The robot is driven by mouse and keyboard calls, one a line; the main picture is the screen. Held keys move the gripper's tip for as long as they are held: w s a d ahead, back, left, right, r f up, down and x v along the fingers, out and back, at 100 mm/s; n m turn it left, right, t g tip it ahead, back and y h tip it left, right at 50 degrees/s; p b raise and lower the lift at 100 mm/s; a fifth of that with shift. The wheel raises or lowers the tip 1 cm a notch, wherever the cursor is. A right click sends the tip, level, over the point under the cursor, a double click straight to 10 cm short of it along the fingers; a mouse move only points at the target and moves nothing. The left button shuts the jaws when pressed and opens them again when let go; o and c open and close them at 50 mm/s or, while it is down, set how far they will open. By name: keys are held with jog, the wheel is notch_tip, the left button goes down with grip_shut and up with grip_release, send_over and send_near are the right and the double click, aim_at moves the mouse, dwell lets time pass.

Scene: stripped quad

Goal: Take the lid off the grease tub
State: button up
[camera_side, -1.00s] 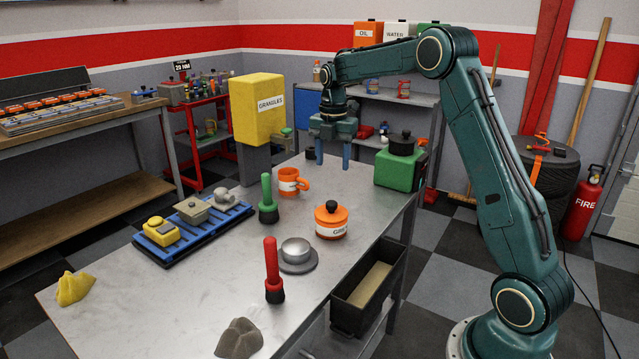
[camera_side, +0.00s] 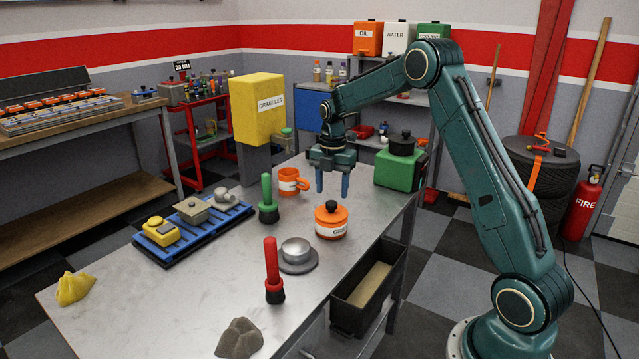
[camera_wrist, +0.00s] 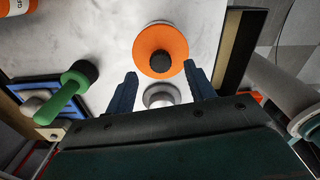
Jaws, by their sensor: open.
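The grease tub (camera_side: 331,229) is a round orange tub with a white label band, standing on the metal bench. Its orange lid (camera_side: 331,212) with a dark knob is on top. In the wrist view the lid (camera_wrist: 160,50) shows from above, ahead of the fingertips, its dark knob near the middle. My gripper (camera_side: 332,195) is open and empty, pointing down above the tub and slightly to its far side. In the wrist view its two blue fingers (camera_wrist: 165,80) are spread apart, with the lid between and beyond their tips.
A green-handled brush (camera_side: 268,200) and an orange mug (camera_side: 290,182) stand left of the tub. A grey cup on a saucer (camera_side: 297,265) and a red-handled brush (camera_side: 273,272) are nearer. A dark open bin (camera_side: 350,300) hangs at the bench's right edge. A green canister (camera_side: 398,170) stands behind.

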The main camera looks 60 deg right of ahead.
aim_at(332, 202)
jog(key=shift+f, duration=2.15)
jog(key=c, duration=1)
jog(key=shift+r, duration=0.2)
jog(key=shift+c, duration=0.2)
notch_tip(332, 202, up, 20)
jog(key=shift+f, duration=0.2)
